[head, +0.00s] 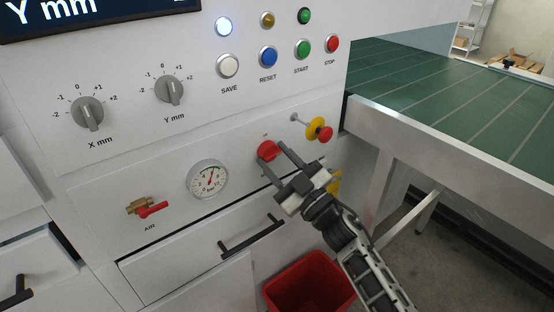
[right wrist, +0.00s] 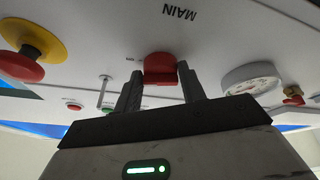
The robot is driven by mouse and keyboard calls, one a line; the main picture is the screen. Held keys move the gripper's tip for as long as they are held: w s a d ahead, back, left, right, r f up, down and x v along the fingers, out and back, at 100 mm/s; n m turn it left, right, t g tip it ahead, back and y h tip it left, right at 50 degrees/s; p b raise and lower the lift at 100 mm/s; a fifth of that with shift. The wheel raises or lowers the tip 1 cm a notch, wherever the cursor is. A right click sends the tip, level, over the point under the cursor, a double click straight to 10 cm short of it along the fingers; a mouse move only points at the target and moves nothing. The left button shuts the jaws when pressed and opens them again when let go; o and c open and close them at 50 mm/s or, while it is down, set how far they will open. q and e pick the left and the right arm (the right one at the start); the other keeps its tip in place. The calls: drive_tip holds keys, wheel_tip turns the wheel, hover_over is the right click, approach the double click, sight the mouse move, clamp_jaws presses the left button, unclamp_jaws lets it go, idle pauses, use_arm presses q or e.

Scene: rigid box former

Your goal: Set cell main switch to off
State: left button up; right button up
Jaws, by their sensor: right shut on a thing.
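The red main switch (head: 267,151) is a knob on the white front panel, right of the pressure gauge. It also shows in the right wrist view (right wrist: 160,66), beside the upside-down label MAIN. My right gripper (head: 274,157) reaches up to the panel from the lower right and is shut on the switch. In the right wrist view one finger stands on each side of the red knob. The fingers hide part of the knob and its markings, so I cannot tell its exact setting. My left gripper is not in view.
A yellow-and-red emergency stop (head: 320,131) sticks out just right of the switch. The gauge (head: 207,178) and the red-handled air valve (head: 148,208) are on the left. A drawer handle (head: 252,236) and a red bin (head: 308,285) are below. A green conveyor (head: 440,90) stands at right.

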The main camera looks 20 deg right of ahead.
drive_tip(key=n+g+y, duration=0.1)
drive_tip(key=n, duration=0.3)
drive_tip(key=shift+d+p, duration=0.1)
drive_tip(key=shift+p, duration=0.2)
drive_tip(key=n+g+y, duration=0.1)
drive_tip(key=n, duration=0.1)
drive_tip(key=n+g+p, duration=0.1)
drive_tip(key=n, duration=0.2)
drive_tip(key=shift+d+r+y, duration=0.1)
drive_tip(key=shift+y, duration=0.3)
drive_tip(key=shift+r+n+g+p, duration=0.1)
drive_tip(key=shift+n+g+p, duration=0.45)
drive_tip(key=shift+n, duration=0.45)
use_arm(q)
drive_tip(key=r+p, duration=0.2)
drive_tip(key=p, duration=0.1)
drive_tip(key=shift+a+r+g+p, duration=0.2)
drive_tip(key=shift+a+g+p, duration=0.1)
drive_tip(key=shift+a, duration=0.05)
use_arm(e)
drive_tip(key=n+g, duration=0.1)
drive_tip(key=n, duration=0.2)
drive_tip(key=n+g, duration=0.1)
drive_tip(key=n, duration=0.3)
drive_tip(key=shift+d+r+g+h, duration=0.1)
drive_tip(key=shift+r+g+h, duration=0.05)
drive_tip(key=shift+g+h, duration=0.15)
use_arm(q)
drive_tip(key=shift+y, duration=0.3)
